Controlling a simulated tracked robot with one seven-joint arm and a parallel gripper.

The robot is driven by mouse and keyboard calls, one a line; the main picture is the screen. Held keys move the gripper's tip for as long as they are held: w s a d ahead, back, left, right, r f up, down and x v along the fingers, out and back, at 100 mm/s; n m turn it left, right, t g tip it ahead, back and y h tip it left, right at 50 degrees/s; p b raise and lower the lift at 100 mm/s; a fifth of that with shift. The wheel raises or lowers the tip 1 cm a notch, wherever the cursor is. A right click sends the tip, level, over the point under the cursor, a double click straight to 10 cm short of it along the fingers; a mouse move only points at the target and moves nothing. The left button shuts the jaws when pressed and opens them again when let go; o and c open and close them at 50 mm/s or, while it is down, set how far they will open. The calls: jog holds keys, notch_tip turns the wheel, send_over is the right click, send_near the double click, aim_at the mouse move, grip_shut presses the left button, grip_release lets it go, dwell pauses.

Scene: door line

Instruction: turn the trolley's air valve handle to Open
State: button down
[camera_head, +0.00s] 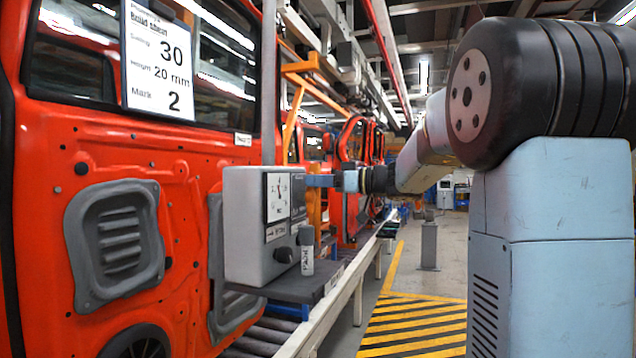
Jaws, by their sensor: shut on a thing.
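A grey box (247,228) with a white dial face (278,197) stands on a dark shelf beside the red door line. The dial has a dark pointer; its small lettering is too small to read. My gripper (318,181) is at the upper right edge of the box, reaching in from the right. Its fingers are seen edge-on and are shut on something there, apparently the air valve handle. The handle itself is hidden or too small to make out, so its angle and any Open mark cannot be told.
A black knob (283,255) and a small grey cylinder (307,260) sit low at the box's front. The dark shelf (308,287) juts out under it. A red door panel (190,215) carries a paper sheet (158,60). Striped floor (415,325) lies clear at the lower right.

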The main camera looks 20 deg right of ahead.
jog(key=shift+f, duration=0.15)
jog(key=c, duration=1)
grip_release()
jog(key=shift+o, duration=0.2)
jog(key=v, duration=1.3)
jog(key=shift+s+d, duration=0.2)
jog(key=shift+d, duration=0.15)
